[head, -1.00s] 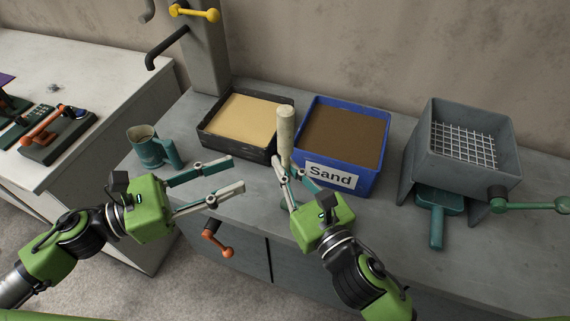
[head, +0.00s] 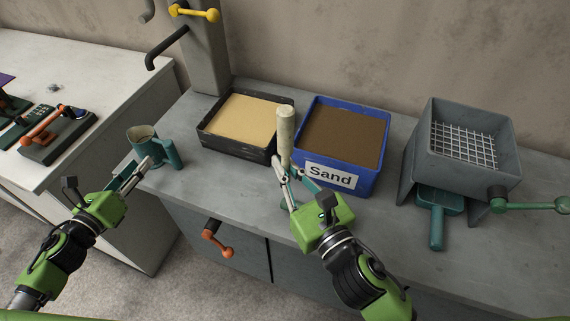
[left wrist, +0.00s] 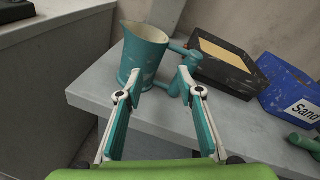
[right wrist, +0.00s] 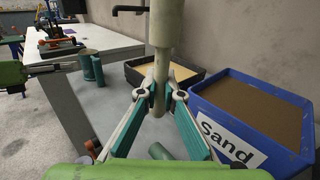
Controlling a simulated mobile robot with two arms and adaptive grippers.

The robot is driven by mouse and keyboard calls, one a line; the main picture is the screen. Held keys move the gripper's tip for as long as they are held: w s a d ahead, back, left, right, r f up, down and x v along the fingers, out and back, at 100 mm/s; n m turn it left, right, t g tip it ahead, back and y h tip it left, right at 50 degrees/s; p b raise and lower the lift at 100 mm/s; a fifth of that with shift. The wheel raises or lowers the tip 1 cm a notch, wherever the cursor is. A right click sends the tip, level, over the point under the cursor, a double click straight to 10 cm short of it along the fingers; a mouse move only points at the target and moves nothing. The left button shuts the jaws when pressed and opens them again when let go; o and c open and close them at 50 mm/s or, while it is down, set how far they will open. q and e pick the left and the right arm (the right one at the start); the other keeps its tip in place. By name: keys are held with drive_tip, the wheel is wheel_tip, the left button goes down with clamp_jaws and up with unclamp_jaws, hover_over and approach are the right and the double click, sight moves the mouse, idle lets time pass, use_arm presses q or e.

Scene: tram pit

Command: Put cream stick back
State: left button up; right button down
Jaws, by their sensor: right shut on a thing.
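The cream stick (head: 285,135) is upright in my right gripper (head: 283,172), in front of the gap between the two sand bins. In the right wrist view the stick (right wrist: 163,45) runs down between the fingers, and its lower end shows just below them. A green cylindrical piece (right wrist: 160,152) lies on the bench below; the gripper partly hides it. My left gripper (left wrist: 158,78) is open and empty, its fingers pointing at a worn teal jug (head: 145,150). The jug (left wrist: 143,55) stands just beyond the fingertips, its handle on the right.
A black tray of pale sand (head: 204,138) and a blue bin labelled Sand (head: 368,180) stand behind the right gripper. A grey sieve box (head: 420,150) with a green scoop (head: 437,225) is at the right. An orange crank (head: 218,240) sticks out of the bench front.

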use_arm(q)
drive_tip(key=s+a+f+n+g+y, duration=0.1)
drive_tip(key=s+a+f+n+y, duration=0.2)
drive_tip(key=a+f, duration=0.35)
drive_tip(key=s+a+f+n+g+y, duration=0.1)
drive_tip(key=s+a+f+n+y, duration=0.15)
drive_tip(key=a+f+n, duration=0.35)
drive_tip(key=s+f+n+g+y, duration=0.2)
drive_tip(key=s+f+n+g, duration=0.4)
drive_tip(key=f, duration=1)
drive_tip(key=s+d+f+n+g+h, duration=0.2)
drive_tip(key=s+d+f+n, duration=0.7)
drive_tip(key=s+f, duration=0.7)
drive_tip(key=s+d+f+n+g+h, duration=0.1)
drive_tip(key=s+d+f+n+g, duration=0.1)
drive_tip(key=s+d, duration=0.6)
drive_tip(key=s+d+f+n+g+h, duration=0.1)
drive_tip(key=s+d+f+n+g, duration=0.1)
drive_tip(key=s+d+f+n, duration=0.3)
drive_tip(key=s+d+f, duration=0.2)
drive_tip(key=s+d, duration=0.2)
drive_tip(key=d, duration=0.1)
drive_tip(key=shift+g, duration=0.3)
use_arm(e)
drive_tip(key=d+r+m+t+h, duration=0.2)
drive_tip(key=d+m+h, duration=0.3)
drive_tip(key=d, duration=1.4)
drive_tip(key=s+h, duration=0.1)
drive_tip(key=h, duration=0.2)
drive_tip(key=shift+d+m, duration=0.3)
